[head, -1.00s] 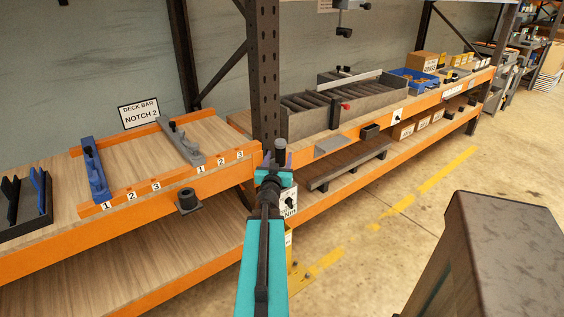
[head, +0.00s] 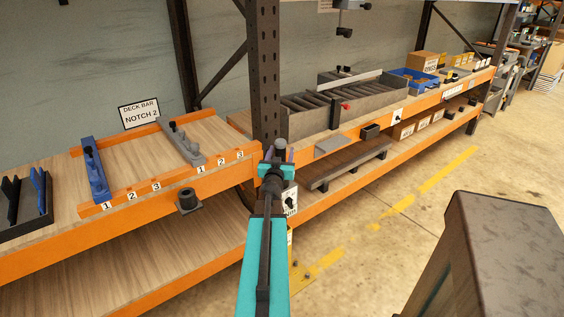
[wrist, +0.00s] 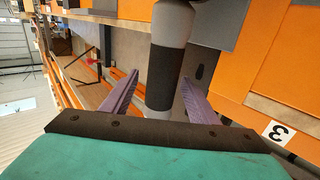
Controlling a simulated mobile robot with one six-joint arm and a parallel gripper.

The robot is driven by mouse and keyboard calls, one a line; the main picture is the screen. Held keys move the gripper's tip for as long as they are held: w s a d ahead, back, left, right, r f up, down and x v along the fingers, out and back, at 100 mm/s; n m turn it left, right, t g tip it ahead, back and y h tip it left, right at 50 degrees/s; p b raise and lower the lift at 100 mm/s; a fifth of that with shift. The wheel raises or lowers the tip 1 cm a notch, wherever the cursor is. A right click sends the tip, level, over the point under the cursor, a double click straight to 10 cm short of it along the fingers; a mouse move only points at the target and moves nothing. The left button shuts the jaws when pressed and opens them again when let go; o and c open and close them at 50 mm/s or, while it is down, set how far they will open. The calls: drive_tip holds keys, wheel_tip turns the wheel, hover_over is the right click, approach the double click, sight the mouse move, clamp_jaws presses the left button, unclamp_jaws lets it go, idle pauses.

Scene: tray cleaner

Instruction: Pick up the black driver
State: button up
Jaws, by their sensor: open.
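My gripper (head: 277,158) is in front of the dark rack post in the head view. Its two purple fingers are apart. In the wrist view, my gripper (wrist: 160,100) has its fingers on either side of an upright cylinder (wrist: 165,75), grey with a wide black band, which looks like the driver. The cylinder runs off the top of the picture, and its lower end is hidden behind the gripper body. I cannot tell whether either finger touches it. In the head view a dark cylinder with a grey top (head: 281,144) shows between the fingers.
The rack post (head: 264,70) stands close behind my gripper. An orange-edged shelf with a blue bar (head: 95,170) and a grey bar (head: 186,143) is at left. A black holder (head: 188,200) sticks out from the shelf front. A grey tray (head: 310,125) is at right.

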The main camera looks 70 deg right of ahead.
drive_tip(key=c, duration=1.4)
drive_tip(key=shift+o, duration=0.2)
drive_tip(key=shift+r, duration=0.1)
